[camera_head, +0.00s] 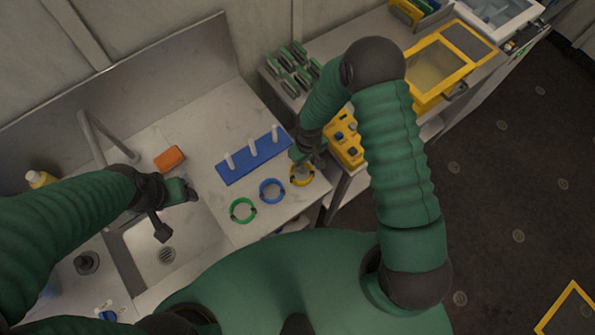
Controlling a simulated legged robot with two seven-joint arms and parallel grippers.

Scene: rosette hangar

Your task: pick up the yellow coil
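The yellow coil (302,175) is a ring lying flat at the right end of the worktop, its far edge partly covered by my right gripper. My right gripper (307,160) points down at the coil's far side, very close to it. Whether its fingers touch or close on the coil cannot be made out. A blue coil (271,191) and a green coil (243,210) lie to the left in a row. My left gripper (177,208) hangs over the sink area, with no object visible in it.
A blue stand with white pegs (240,167) stands just behind the coils. An orange block (169,158) lies further left, behind the sink (135,262). A yellow box with knobs (346,147) sits close to the right of my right gripper, on a lower surface.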

